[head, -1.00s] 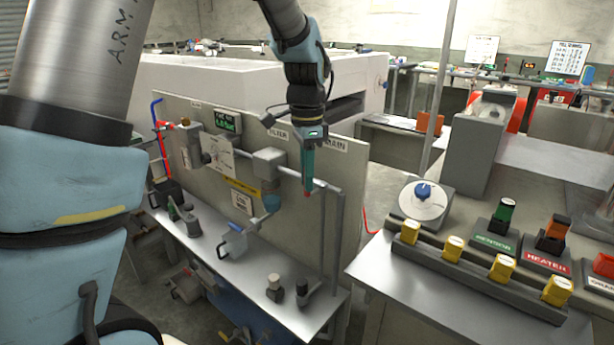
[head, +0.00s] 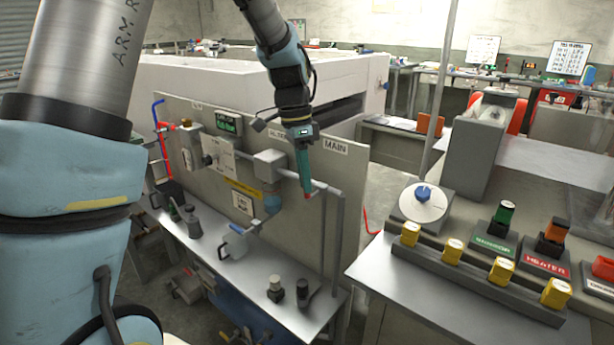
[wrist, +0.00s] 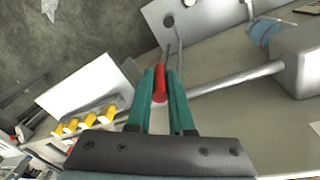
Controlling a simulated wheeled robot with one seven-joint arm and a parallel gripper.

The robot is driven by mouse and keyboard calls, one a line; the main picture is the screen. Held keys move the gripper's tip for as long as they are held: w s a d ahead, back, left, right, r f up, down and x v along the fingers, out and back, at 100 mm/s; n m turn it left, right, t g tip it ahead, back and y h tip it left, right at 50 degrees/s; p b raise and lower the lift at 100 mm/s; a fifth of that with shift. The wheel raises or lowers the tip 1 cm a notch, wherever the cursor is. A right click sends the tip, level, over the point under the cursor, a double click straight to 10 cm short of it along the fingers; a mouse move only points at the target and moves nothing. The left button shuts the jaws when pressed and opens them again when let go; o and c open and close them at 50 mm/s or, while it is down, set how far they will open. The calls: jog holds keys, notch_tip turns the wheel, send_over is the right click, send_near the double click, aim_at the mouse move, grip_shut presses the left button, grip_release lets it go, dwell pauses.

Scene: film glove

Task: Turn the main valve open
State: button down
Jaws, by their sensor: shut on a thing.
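My gripper (head: 308,194) is at the pipe in front of the upright panel, below the "MAIN" label (head: 335,146). Its teal fingers point down and lean a little. In the wrist view my gripper (wrist: 159,82) is shut on a red handle (wrist: 160,86), which lies between the fingertips, over the grey pipe (wrist: 232,80). In the head view only a small red tip of the handle shows at the fingertips. The valve body is mostly hidden by the fingers.
A steel bench (head: 240,270) below holds a jug (head: 236,243) and small items.

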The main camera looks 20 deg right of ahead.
jog(key=w+g+h, duration=0.1)
jog(key=g, duration=0.1)
jog(key=w+a+f+g+h, duration=0.1)
jog(key=g, duration=0.1)
jog(key=shift+w+a+g+h+p, duration=0.1)
jog(key=shift+w+g+h+p, duration=0.05)
jog(key=shift+g+h+p, duration=0.25)
jog(key=shift+w+a+f+g+h+b, duration=0.15)
jog(key=shift+f+g+h, duration=0.15)
jog(key=shift+g, duration=0.35)
jog(key=shift+w+a+f+g+h+b, duration=0.1)
jog(key=shift+w+f+g+h, duration=0.1)
jog(key=shift+g+h, duration=0.4)
jog(key=shift+w+a+f+g+h+b, duration=0.15)
jog(key=shift+f+g+h, duration=0.1)
jog(key=shift+g, duration=0.5)
jog(key=shift+d, duration=0.1)
jog(key=c, duration=0.8)
grip_release()
jog(key=b, duration=0.3)
send_near(305, 196)
jog(key=shift+w+a+r, duration=0.3)
jog(key=shift+w, duration=0.55)
jog(key=shift+w+a+r, duration=0.25)
jog(key=shift+w+a, duration=0.05)
jog(key=shift+w, duration=0.5)
jog(key=shift+w+a+r, duration=0.3)
jog(key=shift+w, duration=0.55)
